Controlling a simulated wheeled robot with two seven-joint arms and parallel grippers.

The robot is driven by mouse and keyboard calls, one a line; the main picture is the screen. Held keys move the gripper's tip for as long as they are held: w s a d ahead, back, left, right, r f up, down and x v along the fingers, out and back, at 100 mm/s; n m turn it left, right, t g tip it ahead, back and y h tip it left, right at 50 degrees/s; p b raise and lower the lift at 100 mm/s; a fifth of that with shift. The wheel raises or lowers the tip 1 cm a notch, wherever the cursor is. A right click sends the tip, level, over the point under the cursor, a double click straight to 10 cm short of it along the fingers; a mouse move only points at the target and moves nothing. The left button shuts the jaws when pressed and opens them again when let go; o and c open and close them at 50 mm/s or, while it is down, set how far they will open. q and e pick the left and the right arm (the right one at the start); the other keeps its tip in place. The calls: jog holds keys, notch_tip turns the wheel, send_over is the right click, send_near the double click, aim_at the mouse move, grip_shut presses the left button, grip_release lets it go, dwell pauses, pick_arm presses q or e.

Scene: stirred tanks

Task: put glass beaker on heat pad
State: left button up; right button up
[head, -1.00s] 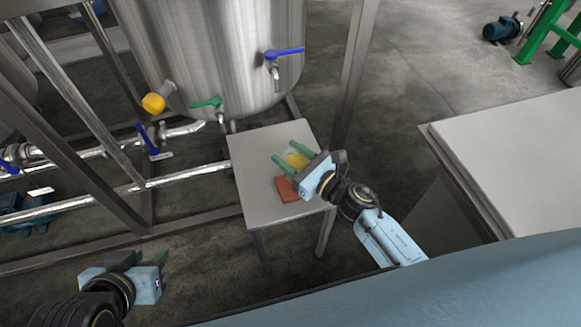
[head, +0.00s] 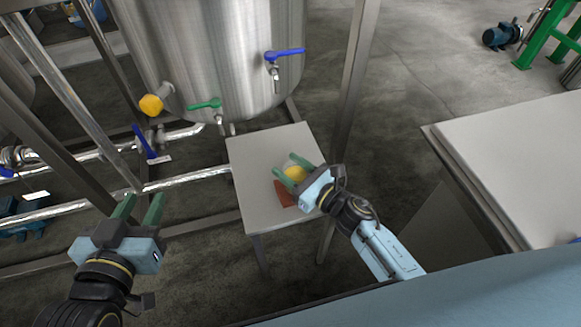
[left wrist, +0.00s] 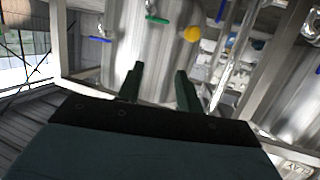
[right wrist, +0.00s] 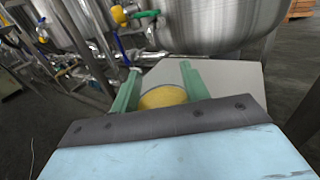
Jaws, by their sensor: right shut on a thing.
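A glass beaker with yellow contents (head: 295,174) is on the small grey table (head: 262,150), between the green fingers of my right gripper (head: 286,168). My right gripper is shut on it. In the right wrist view the beaker (right wrist: 163,97) shows as a yellow round between the fingers; its base is hidden. A flat red-brown pad (head: 284,194) lies on the table just in front of the beaker, partly covered by the gripper. My left gripper (head: 138,207) is open and empty, over the floor left of the table; its fingers also show apart in the left wrist view (left wrist: 157,82).
A large steel tank (head: 215,60) with blue and green valve handles and a yellow cap hangs close behind the table. Metal posts and pipes (head: 185,178) stand at the left. A white-topped bench (head: 520,160) is at the right. The table's left half is clear.

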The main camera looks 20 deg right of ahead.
pick_arm(q)
jog(key=shift+w+d+r+t, duration=0.15)
jog(key=shift+r+t, duration=0.15)
jog(key=shift+r, duration=0.15)
pick_arm(e)
jog(key=shift+f, duration=0.1)
pick_arm(q)
jog(key=shift+r, duration=0.1)
jog(key=shift+w+r, duration=0.1)
jog(key=shift+r, duration=0.15)
pick_arm(e)
jog(key=o, duration=1.2)
jog(key=shift+c, duration=0.2)
